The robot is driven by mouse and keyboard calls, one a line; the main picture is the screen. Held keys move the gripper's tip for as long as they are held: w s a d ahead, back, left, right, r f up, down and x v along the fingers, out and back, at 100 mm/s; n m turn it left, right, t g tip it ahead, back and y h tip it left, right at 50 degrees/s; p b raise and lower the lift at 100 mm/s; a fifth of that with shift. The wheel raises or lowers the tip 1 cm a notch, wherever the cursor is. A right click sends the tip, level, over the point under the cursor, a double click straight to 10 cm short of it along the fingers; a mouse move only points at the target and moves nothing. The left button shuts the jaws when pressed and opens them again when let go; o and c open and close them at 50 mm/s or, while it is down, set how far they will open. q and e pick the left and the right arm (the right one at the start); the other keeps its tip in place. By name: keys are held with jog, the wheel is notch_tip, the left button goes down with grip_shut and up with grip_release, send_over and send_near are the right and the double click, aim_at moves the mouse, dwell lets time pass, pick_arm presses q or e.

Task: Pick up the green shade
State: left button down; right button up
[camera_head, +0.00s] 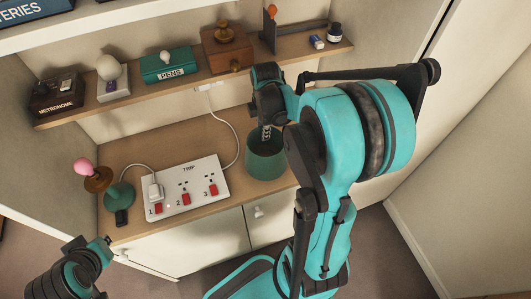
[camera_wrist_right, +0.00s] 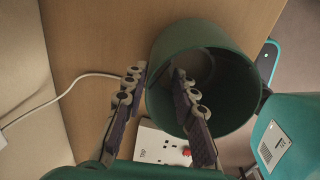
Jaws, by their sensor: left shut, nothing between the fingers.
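The green shade (camera_head: 265,158) is a hollow tapered cylinder on the right part of the desk, its wide opening facing up. In the right wrist view the shade (camera_wrist_right: 236,72) shows its open mouth and dark inside. My right gripper (camera_wrist_right: 158,74) is open and straddles the shade's wall, one finger inside the mouth and the other outside. In the head view the right gripper (camera_head: 266,133) reaches down at the shade's rim, partly hidden by my arm. My left gripper (camera_head: 104,242) is shut and empty at the lower left, away from the shade.
A white power strip (camera_head: 180,205) with red switches lies left of the shade, its cable running behind. A shelf (camera_head: 130,95) with several objects overhangs the back.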

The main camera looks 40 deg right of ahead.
jog(key=f, duration=0.1)
jog(key=f+b, duration=0.1)
jog(key=f, duration=0.3)
jog(key=shift+w+d+b, duration=0.35)
jog(key=shift+w+f, duration=0.15)
jog(key=shift+f, duration=0.45)
jog(key=shift+r, duration=0.1)
grip_shut()
